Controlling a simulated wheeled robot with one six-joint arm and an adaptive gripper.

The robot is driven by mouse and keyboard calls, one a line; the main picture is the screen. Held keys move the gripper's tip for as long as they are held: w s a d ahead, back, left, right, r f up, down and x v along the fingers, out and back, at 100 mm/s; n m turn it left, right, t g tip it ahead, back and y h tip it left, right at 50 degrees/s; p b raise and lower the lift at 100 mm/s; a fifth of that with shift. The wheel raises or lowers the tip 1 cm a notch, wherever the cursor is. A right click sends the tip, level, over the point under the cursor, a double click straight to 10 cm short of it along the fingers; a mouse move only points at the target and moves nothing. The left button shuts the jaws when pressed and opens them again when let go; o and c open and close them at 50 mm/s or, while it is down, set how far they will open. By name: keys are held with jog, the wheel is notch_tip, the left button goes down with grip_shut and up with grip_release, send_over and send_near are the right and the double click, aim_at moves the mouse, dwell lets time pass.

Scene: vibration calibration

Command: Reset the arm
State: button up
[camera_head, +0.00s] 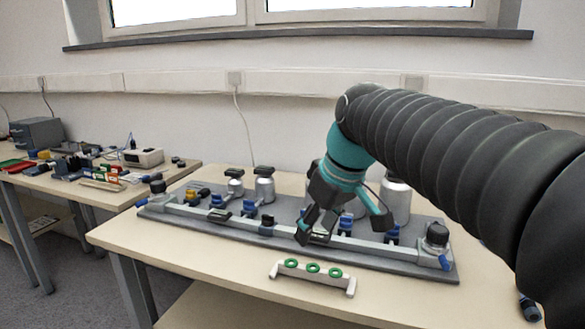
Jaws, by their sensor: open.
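My gripper (345,222) hangs at the end of my dark ribbed arm, with a teal wrist above it. Its two fingers are spread apart, one to the lower left and one to the right. It is over the front right part of a grey base plate (424,265) that carries a long rail and several metal and blue fittings. I see nothing held between the fingers. My gripper hides some of the fittings behind it. I cannot tell whether the fingertips touch the plate.
A white bracket with green rings (313,269) stands on the table (225,270) in front of the plate. Metal cylinders (396,202) stand at the plate's back. A second table at left holds a grey box (38,133) and clutter. The table's front left is clear.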

jog(key=s+d+f+m+t+h, duration=0.2)
jog(key=s+d+f+m, duration=0.6)
jog(key=s+d+f, duration=0.3)
jog(key=s+f, duration=0.4)
jog(key=s, duration=0.1)
jog(key=shift+s+d+h, duration=0.2)
jog(key=shift+s+h, duration=0.2)
dwell(0.8)
jog(key=shift+c, duration=1.4)
jog(key=shift+d, duration=0.1)
